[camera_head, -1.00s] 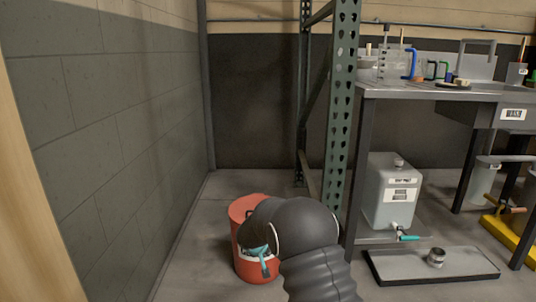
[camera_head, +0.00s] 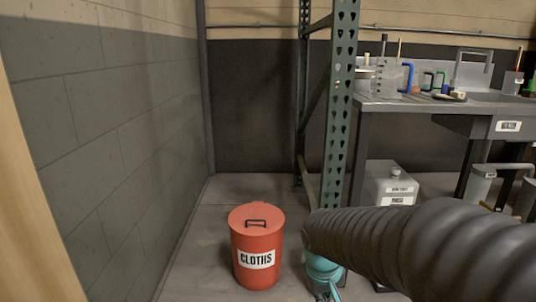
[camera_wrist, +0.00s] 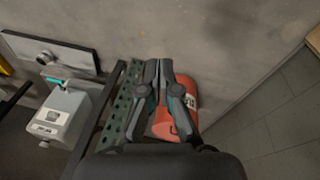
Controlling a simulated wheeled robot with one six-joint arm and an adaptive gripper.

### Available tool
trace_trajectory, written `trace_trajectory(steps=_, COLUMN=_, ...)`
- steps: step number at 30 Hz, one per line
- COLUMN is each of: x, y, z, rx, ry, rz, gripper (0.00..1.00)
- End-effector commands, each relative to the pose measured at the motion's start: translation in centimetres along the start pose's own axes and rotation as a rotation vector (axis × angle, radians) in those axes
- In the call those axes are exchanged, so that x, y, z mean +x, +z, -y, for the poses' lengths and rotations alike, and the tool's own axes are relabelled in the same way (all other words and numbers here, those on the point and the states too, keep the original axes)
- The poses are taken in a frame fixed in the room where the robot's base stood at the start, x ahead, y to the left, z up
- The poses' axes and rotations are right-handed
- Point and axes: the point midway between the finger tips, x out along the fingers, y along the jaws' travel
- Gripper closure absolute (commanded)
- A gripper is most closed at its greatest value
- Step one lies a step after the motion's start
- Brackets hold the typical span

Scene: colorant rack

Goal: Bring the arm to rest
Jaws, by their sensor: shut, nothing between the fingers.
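My gripper (camera_wrist: 159,66) is in the middle of the wrist view, its two dark fingers together and nothing between them. In the head view only its teal part shows, below my dark ribbed arm, which reaches in from the lower right. A red bin labelled CLOTHS (camera_head: 257,249), with its lid on, stands on the floor left of the gripper. In the wrist view the bin (camera_wrist: 188,104) is partly hidden behind the gripper's right finger. The gripper is apart from the bin in the head view.
A green perforated rack post (camera_head: 340,110) stands close behind my arm. Right of it are a grey bench (camera_head: 415,106) and a grey labelled container (camera_head: 388,184). A block wall (camera_head: 110,130) runs along the left. The floor between wall and bin is clear.

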Motion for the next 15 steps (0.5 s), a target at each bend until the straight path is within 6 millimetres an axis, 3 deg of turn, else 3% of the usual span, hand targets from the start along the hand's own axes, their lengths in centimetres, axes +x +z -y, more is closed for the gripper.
trace_trajectory(steps=1, x=-1.7, y=1.5, z=-0.2, rx=0.018, ry=-0.016, rz=-0.011, gripper=1.0)
trace_trajectory(steps=6, x=-5.2, y=5.8, z=-0.1, rx=0.081, ry=-0.069, rz=-0.049, gripper=1.0)
trace_trajectory(steps=15, x=-10.9, y=10.9, z=-0.7, rx=0.207, ry=-0.104, rz=-0.193, gripper=1.0)
